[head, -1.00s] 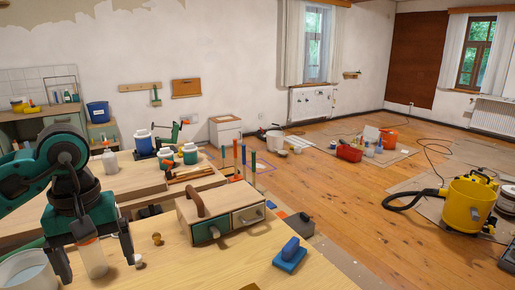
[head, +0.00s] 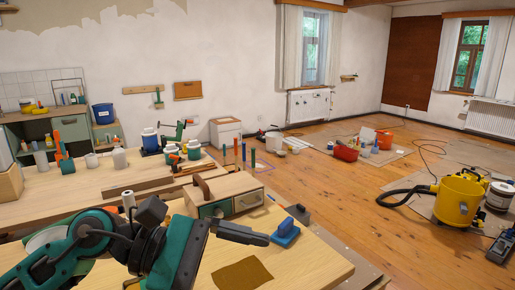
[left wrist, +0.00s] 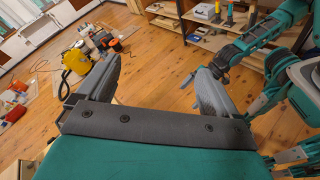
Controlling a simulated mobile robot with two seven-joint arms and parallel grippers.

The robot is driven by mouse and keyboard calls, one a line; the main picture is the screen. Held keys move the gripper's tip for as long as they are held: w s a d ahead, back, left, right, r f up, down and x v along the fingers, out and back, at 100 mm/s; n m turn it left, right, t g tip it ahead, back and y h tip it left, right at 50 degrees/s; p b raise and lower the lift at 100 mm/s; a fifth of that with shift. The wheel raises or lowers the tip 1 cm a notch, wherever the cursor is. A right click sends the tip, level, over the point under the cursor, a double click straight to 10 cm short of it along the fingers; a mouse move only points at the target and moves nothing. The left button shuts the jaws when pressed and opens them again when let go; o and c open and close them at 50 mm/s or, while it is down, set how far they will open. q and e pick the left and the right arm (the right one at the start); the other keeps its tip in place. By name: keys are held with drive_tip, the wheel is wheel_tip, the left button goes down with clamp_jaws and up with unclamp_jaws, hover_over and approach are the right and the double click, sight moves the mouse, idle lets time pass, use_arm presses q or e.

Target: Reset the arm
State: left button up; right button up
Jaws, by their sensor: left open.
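My left gripper (left wrist: 155,80) is open and empty in the left wrist view, its two dark fingers spread apart over a background of wooden floor. In the head view my left arm comes in at the lower left, over the near workbench (head: 318,272). One dark finger points right, in front of the wooden drawer box (head: 228,190); the other finger is hard to make out there. Teal links of what looks like my other arm show at the right of the left wrist view, but I cannot make out its gripper.
A blue-handled block (head: 286,232) and a brown sheet (head: 242,275) lie on the near bench. Bottles and jars stand on the bench behind. A yellow vacuum (head: 460,200) stands on the floor at right.

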use_arm(q)
drive_tip(key=w+a+r+n+t+h, duration=0.1)
drive_tip(key=w+r+n+t+h, duration=0.2)
drive_tip(key=n+t, duration=0.45)
drive_tip(key=w+a+r+n+t+h, duration=0.1)
drive_tip(key=r+n+t+h, duration=0.3)
drive_tip(key=n, duration=0.7)
drive_tip(key=w+a+f+n+t+y, duration=0.2)
drive_tip(key=a+f+n+t+y, duration=0.35)
drive_tip(key=n+y, duration=0.65)
drive_tip(key=w+a+f+n+t+y, duration=0.2)
drive_tip(key=a+f+n+y, duration=0.6)
drive_tip(key=n, duration=0.8)
drive_tip(key=s+a+f+n+g+y, duration=0.25)
drive_tip(key=s+f+n+g, duration=1.05)
drive_tip(key=s+f, duration=0.75)
drive_tip(key=w+d+f+m+t+h+b, duration=0.1)
drive_tip(key=w+f+t, duration=0.4)
drive_tip(key=f, duration=0.6)
drive_tip(key=shift+w+d+f+m+t+h+b, duration=0.15)
drive_tip(key=shift+w+d+m+t+h+b, duration=0.25)
drive_tip(key=shift+w+d+h+b, duration=0.65)
